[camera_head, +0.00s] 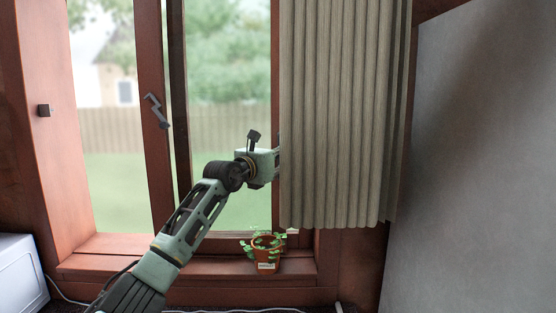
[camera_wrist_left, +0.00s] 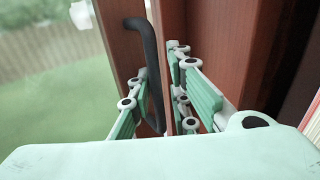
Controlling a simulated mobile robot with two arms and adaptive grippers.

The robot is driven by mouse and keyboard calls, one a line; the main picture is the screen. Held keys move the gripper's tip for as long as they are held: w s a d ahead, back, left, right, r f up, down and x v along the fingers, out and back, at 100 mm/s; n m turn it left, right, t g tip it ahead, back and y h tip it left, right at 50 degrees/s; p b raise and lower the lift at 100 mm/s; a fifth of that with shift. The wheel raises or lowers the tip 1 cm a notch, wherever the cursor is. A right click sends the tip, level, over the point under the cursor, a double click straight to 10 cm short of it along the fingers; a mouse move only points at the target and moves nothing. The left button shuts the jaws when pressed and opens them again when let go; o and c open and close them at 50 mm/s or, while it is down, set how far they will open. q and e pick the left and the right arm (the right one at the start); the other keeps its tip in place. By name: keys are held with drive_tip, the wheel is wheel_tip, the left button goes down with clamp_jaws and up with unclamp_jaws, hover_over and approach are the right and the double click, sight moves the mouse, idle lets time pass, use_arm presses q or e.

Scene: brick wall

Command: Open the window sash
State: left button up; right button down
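The window sash (camera_head: 152,200) has a reddish-brown wooden frame with a grey handle (camera_head: 155,111) on its stile. My left arm reaches up past this sash to the right, and its gripper fingers are hidden behind the curtain's left edge in the head view. In the left wrist view my left gripper (camera_wrist_left: 160,82) is open. A dark curved handle (camera_wrist_left: 147,50) on a reddish-brown frame shows between its fingers, close to the left finger. I cannot tell whether they touch. My right gripper is in neither view.
A beige pleated curtain (camera_head: 340,110) covers the window's right part. A small potted plant (camera_head: 266,255) stands on the wooden sill (camera_head: 190,267) below my arm. A white appliance (camera_head: 18,275) is at lower left, and a grey panel (camera_head: 480,160) is at right.

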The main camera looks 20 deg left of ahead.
use_arm(q)
drive_tip(key=s+a, duration=0.1)
drive_tip(key=s, duration=1)
drive_tip(key=shift+s+a, duration=0.35)
drive_tip(key=shift+s, duration=0.05)
